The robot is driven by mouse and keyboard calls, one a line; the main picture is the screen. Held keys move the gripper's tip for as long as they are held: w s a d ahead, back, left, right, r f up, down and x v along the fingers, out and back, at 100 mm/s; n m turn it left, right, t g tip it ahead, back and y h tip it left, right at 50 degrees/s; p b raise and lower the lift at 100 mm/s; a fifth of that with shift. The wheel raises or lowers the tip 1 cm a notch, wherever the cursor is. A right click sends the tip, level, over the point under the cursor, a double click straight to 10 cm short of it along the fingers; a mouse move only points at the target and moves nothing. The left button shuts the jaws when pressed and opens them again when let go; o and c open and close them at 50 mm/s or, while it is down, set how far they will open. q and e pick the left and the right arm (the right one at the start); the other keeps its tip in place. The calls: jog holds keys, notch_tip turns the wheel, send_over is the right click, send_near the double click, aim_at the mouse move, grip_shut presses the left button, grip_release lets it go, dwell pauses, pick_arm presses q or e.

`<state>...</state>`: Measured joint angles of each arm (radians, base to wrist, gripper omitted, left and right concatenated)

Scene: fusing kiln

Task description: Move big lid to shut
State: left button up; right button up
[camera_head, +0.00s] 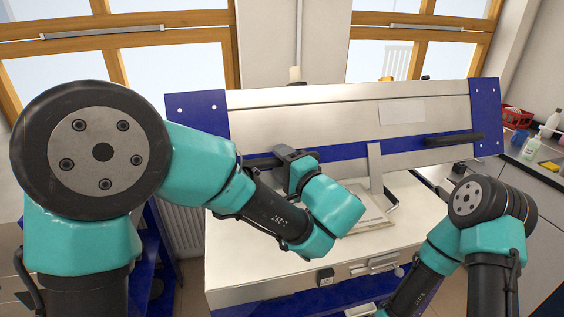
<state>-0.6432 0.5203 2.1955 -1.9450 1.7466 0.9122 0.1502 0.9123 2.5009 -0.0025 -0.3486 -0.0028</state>
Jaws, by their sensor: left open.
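The big lid (330,122) is a wide metal panel with blue end plates, standing raised and tilted at the back of the kiln (240,250). It has a dark left handle (262,161) and a dark right handle (452,140). My left gripper (291,163) is open at the left handle, its fingers partly hidden by its own body. I cannot tell if it touches the bar. My right arm is at the right, but its gripper does not show.
A flat pale slab (368,218) lies on the kiln's light bed under the lid. A metal strut (375,168) stands in front of the lid. A counter at the right holds bottles (551,124) and a red rack (516,117). Windows are behind.

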pick_arm(q)
jog(key=v, duration=1.7)
jog(key=shift+s+d, duration=0.15)
jog(key=shift+s, duration=0.05)
jog(key=shift+f, duration=0.1)
